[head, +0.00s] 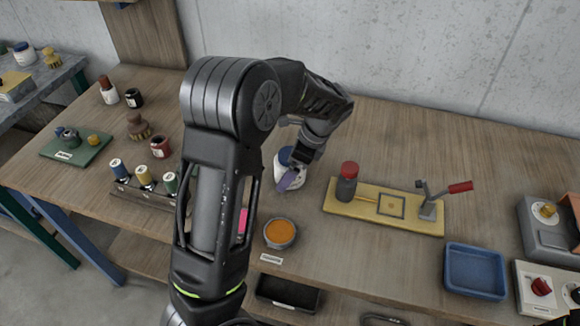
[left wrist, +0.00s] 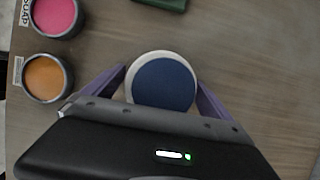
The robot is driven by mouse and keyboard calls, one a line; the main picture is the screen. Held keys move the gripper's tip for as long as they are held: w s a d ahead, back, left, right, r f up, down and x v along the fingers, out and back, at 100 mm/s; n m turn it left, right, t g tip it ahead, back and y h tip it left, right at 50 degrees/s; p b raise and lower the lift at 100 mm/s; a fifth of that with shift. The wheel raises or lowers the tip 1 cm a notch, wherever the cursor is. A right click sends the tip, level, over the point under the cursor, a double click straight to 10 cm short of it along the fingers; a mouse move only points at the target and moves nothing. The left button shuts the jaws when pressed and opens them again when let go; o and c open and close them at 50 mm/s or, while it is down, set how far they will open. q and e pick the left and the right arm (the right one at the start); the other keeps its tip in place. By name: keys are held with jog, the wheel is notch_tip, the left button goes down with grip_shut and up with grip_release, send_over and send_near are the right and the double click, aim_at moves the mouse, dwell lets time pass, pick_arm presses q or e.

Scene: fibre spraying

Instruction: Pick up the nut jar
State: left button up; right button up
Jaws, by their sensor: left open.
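A white jar with a dark blue lid (head: 283,158) stands on the wooden bench, partly hidden behind my left gripper (head: 291,179) in the head view. In the left wrist view the blue lid (left wrist: 163,82) lies between the two purple fingers of my left gripper (left wrist: 158,95), one on each side. The fingers are open around the jar; I cannot tell whether either one touches it. No label on this jar is readable. A second white jar with a blue lid (head: 24,54) stands on the grey side table at far left.
An orange-filled bowl (head: 280,233) and a pink-filled bowl (left wrist: 55,16) are near the gripper. A yellow board (head: 370,220) with a red-capped bottle and lever lies to the right. A blue tray (head: 474,270) is farther right. A bottle rack (head: 150,196) stands left of my arm.

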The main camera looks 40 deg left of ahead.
aim_at(282, 152)
dwell(0.6)
pick_arm(q)
jog(key=c, duration=1.8)
jog(key=shift+o, duration=0.2)
notch_tip(282, 152, up, 10)
jog(key=shift+b, duration=0.7)
